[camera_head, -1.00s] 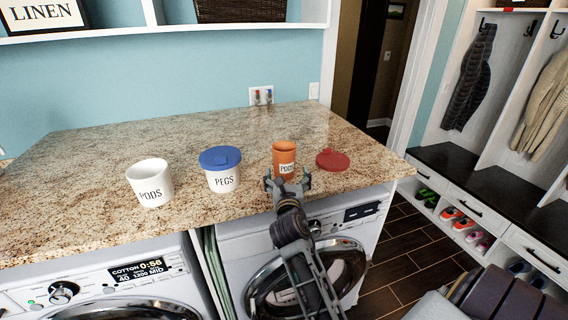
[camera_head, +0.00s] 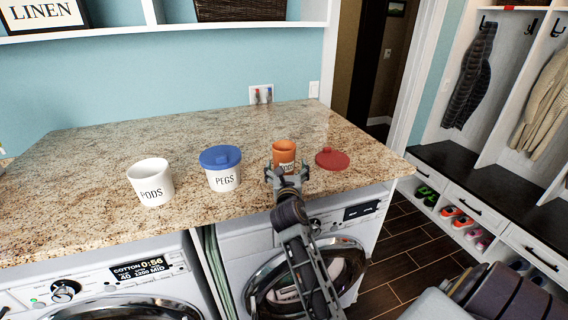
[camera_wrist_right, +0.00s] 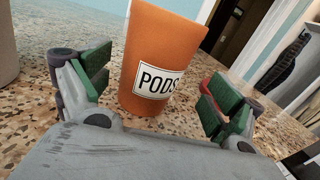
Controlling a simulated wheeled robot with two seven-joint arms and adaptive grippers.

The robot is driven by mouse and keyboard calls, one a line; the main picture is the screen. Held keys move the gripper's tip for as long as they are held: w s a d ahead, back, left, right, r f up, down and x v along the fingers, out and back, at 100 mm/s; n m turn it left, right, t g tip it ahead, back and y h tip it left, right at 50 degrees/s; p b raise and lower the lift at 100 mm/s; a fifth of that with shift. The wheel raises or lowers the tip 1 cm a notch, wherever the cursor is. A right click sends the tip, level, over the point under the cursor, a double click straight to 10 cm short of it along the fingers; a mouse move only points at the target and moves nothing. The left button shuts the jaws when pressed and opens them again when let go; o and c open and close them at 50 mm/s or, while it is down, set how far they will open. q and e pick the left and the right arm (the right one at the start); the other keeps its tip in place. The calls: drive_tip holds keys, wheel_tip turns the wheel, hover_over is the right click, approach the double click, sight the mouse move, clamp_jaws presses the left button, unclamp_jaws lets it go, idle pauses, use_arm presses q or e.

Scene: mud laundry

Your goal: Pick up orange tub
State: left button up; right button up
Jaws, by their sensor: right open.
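The orange tub (camera_head: 284,151) stands upright on the granite counter, with a white label reading PODS. In the right wrist view the orange tub (camera_wrist_right: 160,50) rises between and just beyond my fingers. My right gripper (camera_head: 287,173) is open at the tub's near side, with one finger to each side of its lower part. In the wrist view the green pads of my right gripper (camera_wrist_right: 155,88) show gaps to the tub on both sides. The left gripper is not in view.
A white PODS tub (camera_head: 150,183) and a white PEGS tub (camera_head: 222,178) with a blue lid (camera_head: 220,157) stand left of the orange tub. A red lid (camera_head: 332,159) lies close on its right. The granite counter (camera_head: 110,155) is clear behind them.

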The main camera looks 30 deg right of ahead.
drive_tip(key=shift+w+d+r+p, duration=0.1)
drive_tip(key=shift+w+d+p, duration=0.15)
drive_tip(key=shift+w, duration=0.45)
drive_tip(key=shift+w+d+r+p, duration=0.1)
drive_tip(key=shift+w+d+p, duration=0.1)
drive_tip(key=shift+w, duration=0.5)
drive_tip(key=shift+x, duration=1.1)
drive_tip(key=shift+c, duration=0.2)
drive_tip(key=c, duration=1.1)
drive_tip(key=shift+r, duration=0.1)
drive_tip(key=shift+r, duration=4.9)
drive_tip(key=shift+s+f, duration=0.1)
